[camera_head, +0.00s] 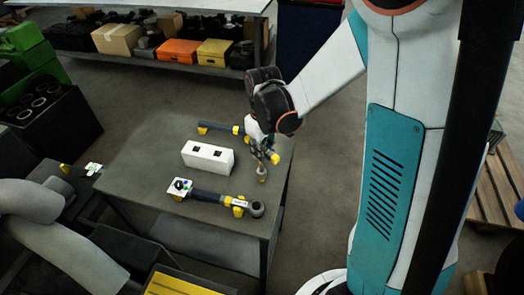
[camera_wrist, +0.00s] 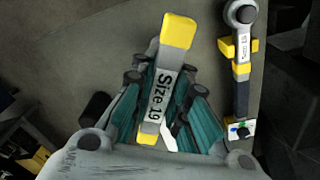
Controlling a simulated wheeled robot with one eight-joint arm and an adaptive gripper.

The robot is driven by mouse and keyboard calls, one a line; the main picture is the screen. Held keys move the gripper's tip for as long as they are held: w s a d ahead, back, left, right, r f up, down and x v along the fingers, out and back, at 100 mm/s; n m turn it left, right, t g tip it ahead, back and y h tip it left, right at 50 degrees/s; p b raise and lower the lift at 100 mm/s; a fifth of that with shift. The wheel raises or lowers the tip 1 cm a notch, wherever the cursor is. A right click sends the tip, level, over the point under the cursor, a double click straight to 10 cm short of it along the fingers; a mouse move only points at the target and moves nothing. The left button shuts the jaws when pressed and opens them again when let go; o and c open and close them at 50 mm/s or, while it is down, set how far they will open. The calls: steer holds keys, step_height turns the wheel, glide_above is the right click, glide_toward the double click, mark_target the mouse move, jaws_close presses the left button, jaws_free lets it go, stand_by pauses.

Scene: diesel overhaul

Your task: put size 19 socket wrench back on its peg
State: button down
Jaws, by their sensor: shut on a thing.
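My gripper (camera_head: 266,152) is shut on the size 19 socket wrench (camera_head: 262,172), over the right part of the grey table (camera_head: 150,160). In the wrist view, my gripper (camera_wrist: 165,98) clasps the wrench between its teal and black fingers. The wrench's grey body carries a "Size 19" label (camera_wrist: 164,97), with a yellow end (camera_wrist: 178,31) beyond the fingers and more yellow close to the palm. I cannot make out a peg for certain, nor whether the wrench touches the table.
A dark wrench (camera_head: 211,195) with a ring head lies on yellow supports near the table's front; it also shows in the wrist view (camera_wrist: 241,75). A dark bar (camera_head: 217,128) with yellow parts lies behind the white block. The table's left part is mostly clear.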

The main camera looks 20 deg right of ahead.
steer(key=shift+f+b, duration=0.15)
steer(key=shift+b, duration=0.15)
stand_by(0.4)
steer(key=shift+f+b, duration=0.9)
steer(key=shift+f, duration=0.15)
steer(key=c, duration=0.9)
jaws_free()
steer(key=shift+r, duration=0.1)
steer(key=shift+r+p, duration=3.25)
steer(key=shift+r, duration=1.2)
